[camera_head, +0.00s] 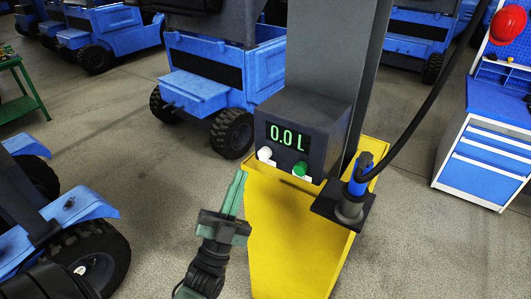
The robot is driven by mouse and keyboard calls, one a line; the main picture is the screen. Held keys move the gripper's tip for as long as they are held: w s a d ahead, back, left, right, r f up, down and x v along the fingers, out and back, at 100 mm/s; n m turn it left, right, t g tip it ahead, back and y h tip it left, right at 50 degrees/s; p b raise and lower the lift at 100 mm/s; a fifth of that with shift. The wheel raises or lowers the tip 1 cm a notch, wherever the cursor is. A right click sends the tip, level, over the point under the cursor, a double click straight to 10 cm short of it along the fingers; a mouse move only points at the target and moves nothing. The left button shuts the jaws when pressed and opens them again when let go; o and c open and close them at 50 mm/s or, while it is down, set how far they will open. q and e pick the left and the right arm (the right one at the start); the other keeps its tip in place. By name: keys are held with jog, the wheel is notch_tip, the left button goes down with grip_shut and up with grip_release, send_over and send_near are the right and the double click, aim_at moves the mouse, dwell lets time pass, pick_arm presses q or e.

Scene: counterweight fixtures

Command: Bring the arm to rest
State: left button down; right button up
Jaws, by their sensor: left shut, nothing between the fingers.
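My left gripper (236,180) reaches up from the bottom middle of the view. Its greenish fingers are together and hold nothing. They point up, just left of the yellow pedestal (290,240) in the picture; I cannot tell whether they touch it. A dark box on the pedestal has a display (287,136) reading "0.0 L". Below the display are a white button (265,153) and a green button (300,168). A blue nozzle (359,179) stands in a dark holder at the pedestal's right side. My right gripper does not show.
A black hose (425,105) runs from the nozzle to the upper right. Blue vehicles stand behind (195,85) and at the left (75,205). A blue-and-white cabinet (485,160) with a red helmet (508,25) is at the right. Grey floor (150,170) is bare between them.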

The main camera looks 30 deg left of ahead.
pick_arm(q)
jog(key=w+d+f+n+g+b, duration=0.15)
jog(key=f+g, duration=0.25)
jog(key=f, duration=0.8)
jog(key=w+d+f+n+g, duration=0.1)
jog(key=w+f+g, duration=0.2)
jog(key=f, duration=0.9)
jog(key=s+d+f+g+h+b, duration=0.1)
jog(key=s+f+g, duration=0.15)
jog(key=f, duration=0.65)
jog(key=s+d+f+g, duration=0.1)
jog(key=s+f+g, duration=0.15)
jog(key=f, duration=0.65)
jog(key=s+d+f+n+g+b, duration=0.1)
jog(key=s+f+g, duration=0.3)
jog(key=s+f, duration=0.45)
jog(key=s+d+f+n+g+b, duration=0.1)
jog(key=s+f+g, duration=0.4)
jog(key=f, duration=0.7)
jog(key=s+a+f+g, duration=0.1)
jog(key=s+f, duration=0.4)
jog(key=s, duration=0.5)
jog(key=s+f+g, duration=0.4)
jog(key=s, duration=0.7)
jog(key=shift+s+a+f+y+b, duration=0.2)
jog(key=shift+a+f+y+b, duration=0.1)
jog(key=shift+a+f+b, duration=0.1)
jog(key=shift+s, duration=0.1)
